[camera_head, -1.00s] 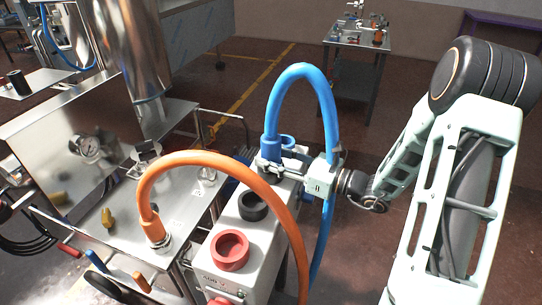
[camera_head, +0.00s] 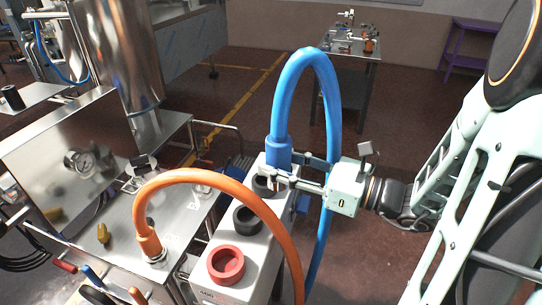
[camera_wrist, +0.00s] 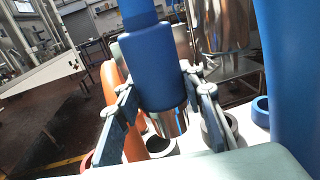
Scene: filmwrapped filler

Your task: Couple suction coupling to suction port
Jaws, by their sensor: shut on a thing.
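A blue hose (camera_head: 331,90) arches up and ends in a thick blue coupling (camera_head: 278,152) that points down. My gripper (camera_head: 284,172) is shut on this coupling, one finger on each side. In the wrist view the coupling (camera_wrist: 152,72) hangs between the fingers with its bare metal end (camera_wrist: 171,122) below them. It is above the row of holder cups; the wrist view shows a black cup (camera_wrist: 160,147) below it. A metal fitting (camera_head: 203,186) stands on the steel worktop; I cannot tell whether it is the suction port.
A red cup (camera_head: 227,262) and a black cup (camera_head: 246,219) sit on the white stand. An orange hose (camera_head: 215,184) arches between stand and worktop, its coupling (camera_head: 150,246) standing on the worktop. A tall steel cylinder (camera_head: 125,55) and a gauge panel (camera_head: 70,150) stand at left.

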